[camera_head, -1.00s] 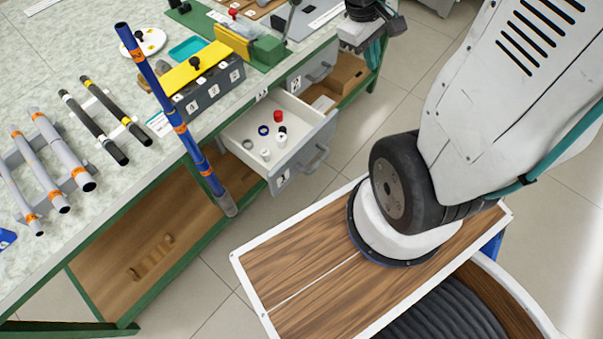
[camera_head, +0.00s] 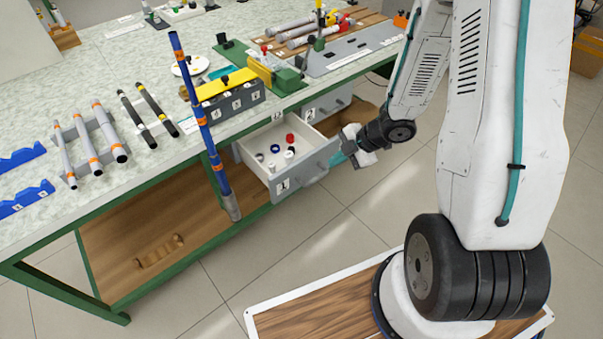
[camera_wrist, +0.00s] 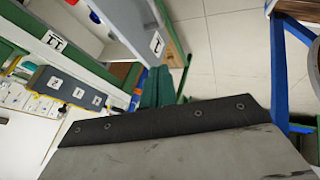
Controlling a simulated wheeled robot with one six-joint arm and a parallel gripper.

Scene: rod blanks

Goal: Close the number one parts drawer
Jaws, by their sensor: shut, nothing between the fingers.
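The number one drawer (camera_head: 308,178) is pulled out from under the workbench, its grey front marked 1 and its handle (camera_head: 312,178) facing the floor side. Its white inside holds small red, blue, white and black parts. The drawer front also shows in the wrist view (camera_wrist: 140,25), at the top. My gripper (camera_head: 338,158) is shut and empty, close by the right end of the drawer front; I cannot tell whether it touches. Its teal fingers show in the wrist view (camera_wrist: 157,88), just below the drawer front, partly hidden by my gripper's dark body.
A closed number two drawer (camera_head: 328,102) is behind it, under the bench. A blue upright rod (camera_head: 203,125) with orange bands stands left of the open drawer. The bench top (camera_head: 100,75) carries rods and a numbered block (camera_head: 232,100). Floor in front is clear.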

